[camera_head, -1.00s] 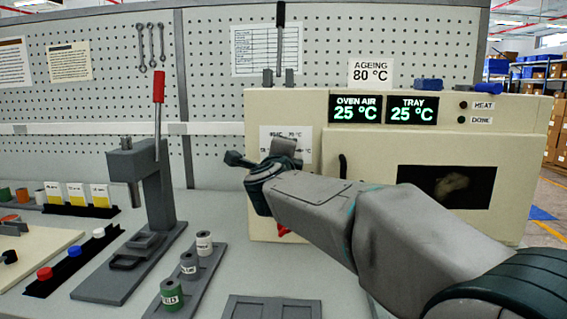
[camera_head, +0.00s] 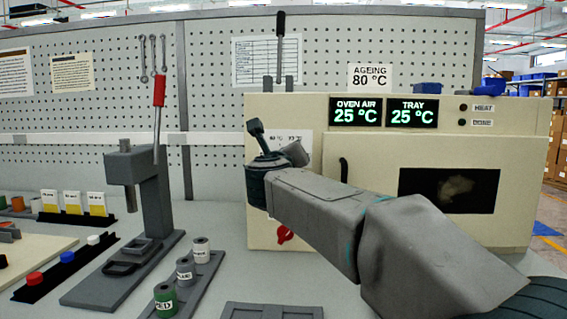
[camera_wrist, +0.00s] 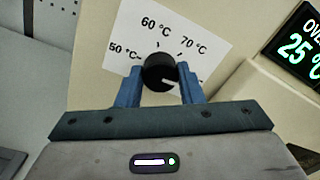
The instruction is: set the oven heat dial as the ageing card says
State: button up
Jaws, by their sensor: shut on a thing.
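The ageing card (camera_head: 370,76) on top of the oven (camera_head: 400,145) reads 80 °C. In the wrist view, the black round heat dial (camera_wrist: 158,70) sits on a white scale plate (camera_wrist: 128,30) showing 50, 60 and 70 °C. The rest of the scale is hidden behind my right finger. The dial's white mark points right and slightly down, past the 70 °C label. My gripper (camera_wrist: 160,80) has its blue fingers closed on both sides of the dial. In the head view, my wrist hides the dial.
The oven displays (camera_head: 383,112) read 25 °C for air and tray. A red knob (camera_head: 285,235) is low on the oven front, and a black door handle (camera_head: 344,170) is beside my arm. A lever press (camera_head: 150,190) and spools (camera_head: 185,268) stand left.

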jog(key=shift+m, duration=0.5)
jog(key=o, duration=1)
jog(key=shift+s, duration=0.15)
jog(key=s, duration=1.3)
jog(key=shift+s+a+p, duration=0.3)
jog(key=shift+a, duration=0.15)
